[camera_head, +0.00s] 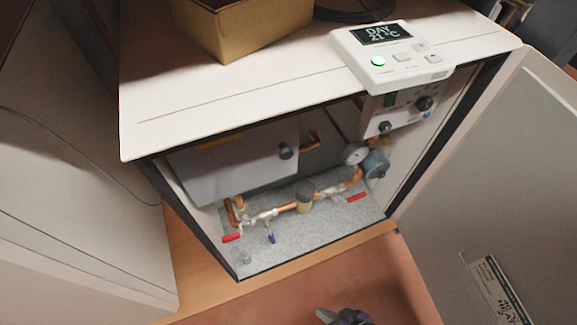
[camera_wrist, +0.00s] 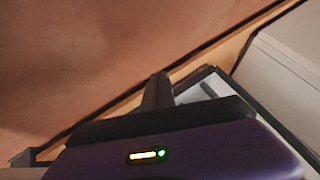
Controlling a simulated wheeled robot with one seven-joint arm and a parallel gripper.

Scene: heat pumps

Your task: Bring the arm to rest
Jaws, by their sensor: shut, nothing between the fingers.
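My gripper (camera_head: 326,315) shows at the bottom edge of the head view, low over the reddish floor and in front of the open cabinet. Only its tip and a purple part of it are in that view. In the wrist view its dark fingers (camera_wrist: 158,90) are together with nothing between them. The gripper is apart from the cabinet and touches nothing that I can see. The rest of my arm is out of view.
The heat pump cabinet (camera_head: 215,95) stands open, with copper pipes and red-handled valves (camera_head: 356,198) inside. Its door (camera_head: 500,170) swings out at right. A thermostat (camera_head: 390,58) and a cardboard box (camera_head: 240,30) sit on top. Another pale cabinet (camera_head: 70,170) stands left.

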